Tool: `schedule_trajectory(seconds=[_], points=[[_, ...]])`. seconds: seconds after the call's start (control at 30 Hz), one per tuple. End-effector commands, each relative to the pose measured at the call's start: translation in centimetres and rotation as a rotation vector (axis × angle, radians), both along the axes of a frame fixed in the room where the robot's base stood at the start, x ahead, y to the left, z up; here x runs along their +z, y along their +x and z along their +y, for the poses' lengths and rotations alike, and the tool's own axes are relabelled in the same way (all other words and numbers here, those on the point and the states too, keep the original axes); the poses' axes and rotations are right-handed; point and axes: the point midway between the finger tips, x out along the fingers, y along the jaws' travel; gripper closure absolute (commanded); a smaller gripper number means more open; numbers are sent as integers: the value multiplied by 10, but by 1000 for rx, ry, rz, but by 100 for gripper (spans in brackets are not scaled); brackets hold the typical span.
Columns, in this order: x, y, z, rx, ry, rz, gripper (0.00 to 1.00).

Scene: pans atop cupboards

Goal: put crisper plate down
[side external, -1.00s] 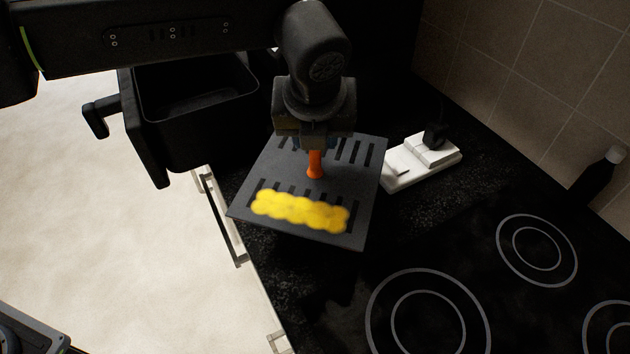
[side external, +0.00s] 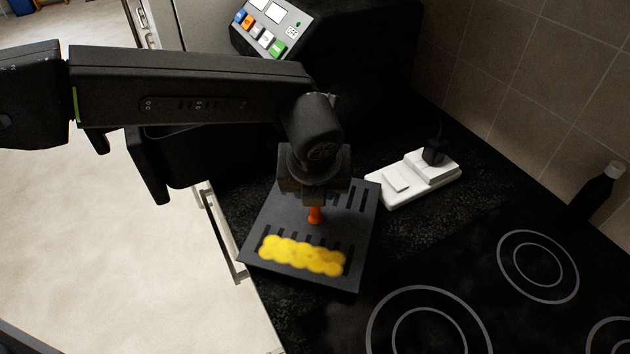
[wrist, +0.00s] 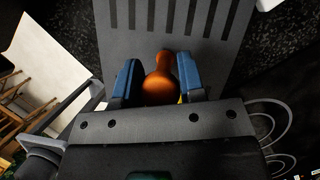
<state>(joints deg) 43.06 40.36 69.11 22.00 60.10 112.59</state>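The crisper plate (side external: 348,226) is a dark grey slotted sheet with an orange upright handle (side external: 315,214) near its middle. A row of yellow food pieces (side external: 302,256) lies on its near part. My gripper (side external: 315,203) is directly above the plate, at the handle. In the wrist view, the blue fingers (wrist: 158,80) stand on either side of the orange handle (wrist: 162,85) and close on it. The plate is low over the black counter, nearly level; I cannot tell whether it touches. My gripper hides part of the plate's far side.
A white socket block (side external: 413,180) with a black plug lies close right of the plate. Cooktop rings (side external: 538,266) are at the right, with a dark bottle (side external: 597,190) by the tiled wall. A black appliance with a button panel (side external: 270,26) stands behind. The counter's left edge is close.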

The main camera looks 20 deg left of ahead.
Motion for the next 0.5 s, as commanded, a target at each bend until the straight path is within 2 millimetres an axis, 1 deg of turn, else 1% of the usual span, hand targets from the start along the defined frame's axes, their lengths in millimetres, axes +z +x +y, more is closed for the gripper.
schedule_trajectory(seconds=[0.03,0.23,0.5], points=[[0,0,0,0,0,0,59],[0,0,0,0,0,0,40],[2,0,0,0,-1,0,40]])
